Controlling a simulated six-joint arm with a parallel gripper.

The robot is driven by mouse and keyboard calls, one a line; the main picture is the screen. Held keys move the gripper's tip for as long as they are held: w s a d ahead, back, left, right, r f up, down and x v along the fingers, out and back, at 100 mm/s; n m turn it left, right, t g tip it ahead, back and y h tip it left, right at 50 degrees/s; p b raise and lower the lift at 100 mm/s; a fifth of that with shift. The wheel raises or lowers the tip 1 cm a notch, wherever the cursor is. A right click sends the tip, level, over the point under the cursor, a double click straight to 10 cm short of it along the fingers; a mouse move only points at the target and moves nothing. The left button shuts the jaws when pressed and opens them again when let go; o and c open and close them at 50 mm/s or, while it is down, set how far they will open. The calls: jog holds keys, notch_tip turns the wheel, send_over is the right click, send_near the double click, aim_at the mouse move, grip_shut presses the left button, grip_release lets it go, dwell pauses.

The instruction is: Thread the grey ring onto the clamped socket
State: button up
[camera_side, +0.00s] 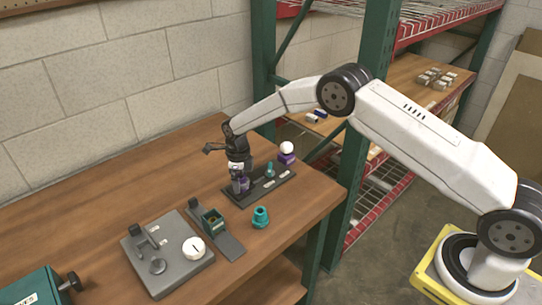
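My gripper (239,189) points down over the left end of a dark tray (251,199) on the wooden table. A small purple part (244,185) shows at its fingertips; I cannot tell whether they hold it or only stand around it. A grey base plate (180,275) at the front left carries an upright clamp (145,237), a round grey piece (158,266) and a white disc (194,248). I cannot make out for sure which piece is the grey ring or the clamped socket. A teal stepped part (261,217) stands upright on the table, apart from my gripper.
The dark tray also holds a small teal part (270,171). A white ball on a purple base (287,153) stands behind it. A dark holder with a green box (213,221) lies between plate and tray. A teal box (35,289) is front left. A green rack post (360,140) rises beside the table.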

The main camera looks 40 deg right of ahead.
notch_tip(320, 180, up, 8)
dwell(0.8)
jog(key=shift+s, duration=0.1)
jog(key=shift+s+d+r+n, duration=0.3)
jog(key=shift+s+r+n, duration=0.25)
jog(key=shift+n, duration=0.45)
jog(key=s+d+r+n+t, duration=0.1)
jog(key=s+d+r+n, duration=0.1)
jog(key=s+n, duration=1.1)
jog(key=s+d+r+n+t, duration=0.1)
jog(key=s+d+r+n, duration=0.2)
jog(key=s+n, duration=1)
jog(key=shift+s+r+n+t, duration=0.2)
jog(key=shift+s+n+t, duration=0.1)
jog(key=shift+s, duration=1.35)
jog(key=shift+d, duration=0.1)
